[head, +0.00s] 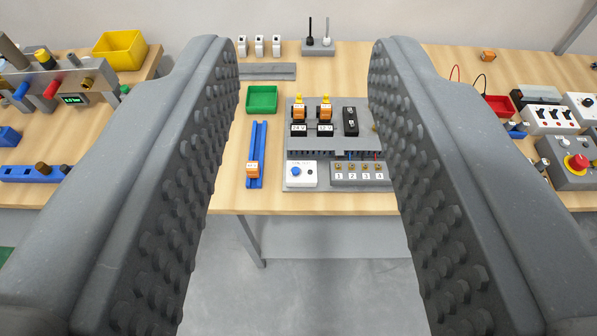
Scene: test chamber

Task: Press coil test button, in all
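A grey relay board (292,143) lies on the wooden table in the middle of the head view. A white box (308,175) at its front left carries a round blue button (296,171), probably the coil test button, and a small dark spot. Two orange relays (299,113) (325,112) with yellow tops and a black module (350,121) sit on the board. A terminal strip (360,178) marked 1 to 4 is right of the white box. My gripper (305,75) is wide open and empty, back from the board. The right finger hides part of the board's right side.
A blue rail (257,150) with an orange block (253,170) and a green tray (262,98) lie left of the board. A grey strip (267,71) lies behind. A red emergency button (578,162) and switch boxes (550,120) stand right. The table's front edge is clear.

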